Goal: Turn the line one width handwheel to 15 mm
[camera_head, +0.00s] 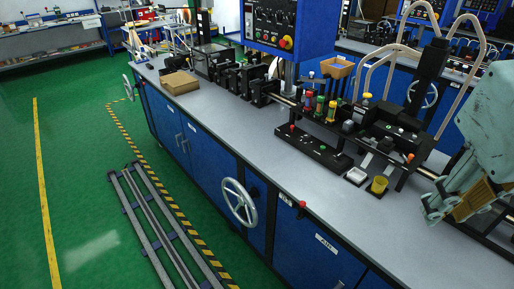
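A silver spoked handwheel (239,201) is mounted on the front of the blue cabinet at lower centre. I cannot read which is line one's width wheel, nor any mm scale. My gripper (440,208), pale grey-green, is at the right edge over the bench, well to the right of the nearest handwheel and apart from it. A tan piece (474,199) shows at its fingers; I cannot tell whether it is held. The gripper's opening is unclear.
The grey benchtop (330,195) has a clear front strip. A control panel (284,25) overhangs the bench. Floor rails (160,228) lie left of the cabinet, beside open green floor.

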